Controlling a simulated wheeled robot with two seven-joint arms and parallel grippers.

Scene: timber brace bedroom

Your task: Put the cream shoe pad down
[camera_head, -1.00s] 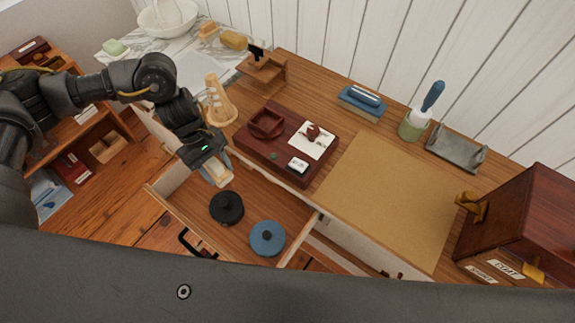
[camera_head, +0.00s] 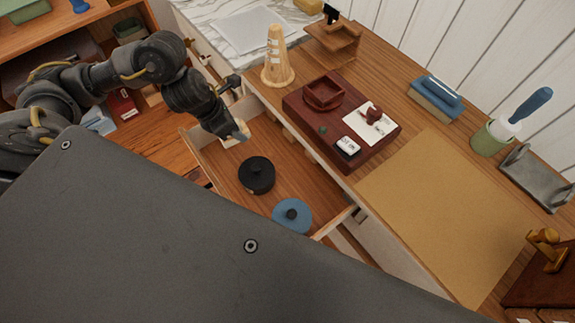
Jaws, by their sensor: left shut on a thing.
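My left gripper (camera_head: 231,128) hangs over the back left part of the open drawer (camera_head: 285,165). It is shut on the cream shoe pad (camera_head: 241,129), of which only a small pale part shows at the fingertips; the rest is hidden. Inside the drawer lie a black round pad with a knob (camera_head: 256,175) and a blue round pad with a knob (camera_head: 292,215). The held pad is to the upper left of the black one. I cannot tell whether it touches the drawer. My right gripper is out of view.
A dark red tray (camera_head: 315,125) with a stamp and small box stands on the desk behind the drawer. A wooden cone (camera_head: 277,60) stands left of it. A tan mat (camera_head: 440,210) leaves clear space to the right. The drawer floor is bare around its two pads.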

